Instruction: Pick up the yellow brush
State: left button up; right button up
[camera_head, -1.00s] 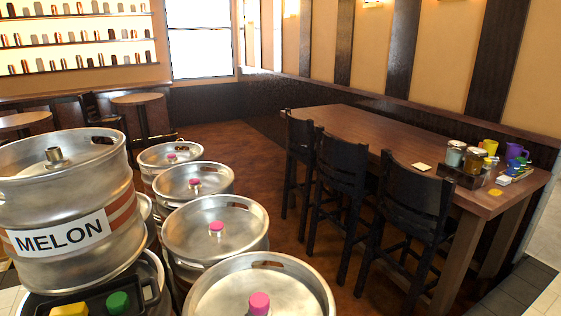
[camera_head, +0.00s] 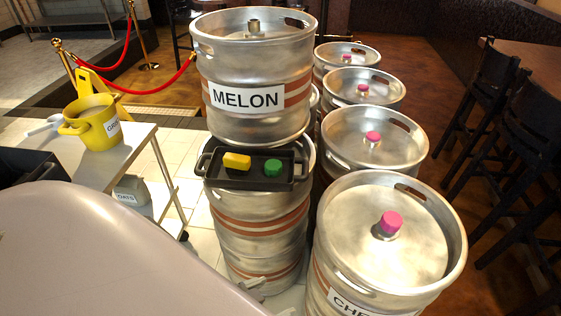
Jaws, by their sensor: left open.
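A small yellow block-shaped thing (camera_head: 237,161), likely the yellow brush, lies in a black tray (camera_head: 268,184). Its bristles cannot be made out. A round green thing (camera_head: 273,167) lies to its right in the same tray. The tray sits on a lower steel keg (camera_head: 262,222), in front of the keg labelled MELON (camera_head: 250,120). My left gripper (camera_head: 266,292) shows only in small part at the bottom, below and apart from the tray. It is open, and my pale arm hides most of it. My right gripper is not in view.
Several steel kegs with pink caps stand to the right, the nearest keg (camera_head: 392,240) close to the tray. A white table (camera_head: 128,158) with a yellow pot (camera_head: 93,122) stands left. A red rope barrier (camera_head: 150,90) is behind. Dark chairs (camera_head: 490,90) stand at right.

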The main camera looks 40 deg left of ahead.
aim_at(235, 163)
jog(key=k+l+u, duration=0.1)
jog(key=u, duration=1.35)
